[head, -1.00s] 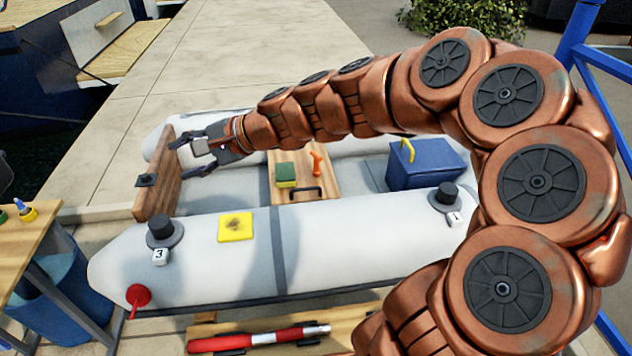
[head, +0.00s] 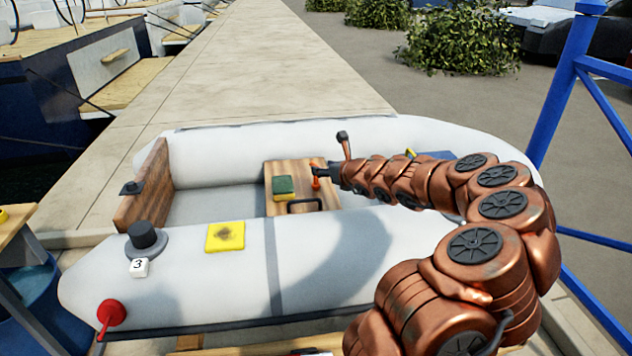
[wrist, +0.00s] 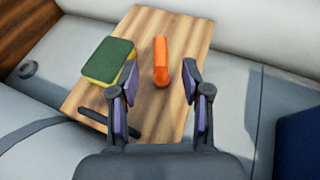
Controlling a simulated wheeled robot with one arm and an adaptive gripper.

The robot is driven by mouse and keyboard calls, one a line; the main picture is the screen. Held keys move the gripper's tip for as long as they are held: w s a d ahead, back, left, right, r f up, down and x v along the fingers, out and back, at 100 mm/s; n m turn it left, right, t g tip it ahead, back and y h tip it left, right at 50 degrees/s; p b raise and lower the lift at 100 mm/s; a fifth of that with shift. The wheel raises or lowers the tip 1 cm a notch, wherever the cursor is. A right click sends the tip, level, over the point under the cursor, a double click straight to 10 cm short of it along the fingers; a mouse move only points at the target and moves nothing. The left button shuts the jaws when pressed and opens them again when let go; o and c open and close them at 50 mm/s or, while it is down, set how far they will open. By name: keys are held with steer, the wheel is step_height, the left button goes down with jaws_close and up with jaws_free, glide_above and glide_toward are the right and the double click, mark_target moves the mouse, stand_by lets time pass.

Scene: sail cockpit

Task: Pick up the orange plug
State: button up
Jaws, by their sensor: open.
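The orange plug (head: 316,184) is on the wooden seat board (head: 282,207) of the white inflatable boat. In the wrist view the plug (wrist: 161,62) lines up with the gap between my fingers, at and beyond the fingertips. My gripper (wrist: 160,76) is open, with one finger on each side of that gap. I cannot tell how far above the plug the fingertips are. In the head view my gripper (head: 322,171) is close to the plug and partly covers it.
A green and yellow sponge (wrist: 108,61) lies left of the plug. A black handle (head: 305,205) is on the board's near edge. A blue box (wrist: 301,140) stands to the right. The boat's white tubes (head: 345,240) rise around the seat. A yellow pad (head: 225,237) lies on the near tube.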

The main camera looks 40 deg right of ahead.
mark_target(316, 164)
steer(key=shift+b+x, duration=0.3)
steer(key=shift+x, duration=2.05)
steer(key=shift+w+f, duration=0.15)
steer(key=shift+w, duration=0.4)
steer(key=shift+c, duration=0.3)
jaws_close()
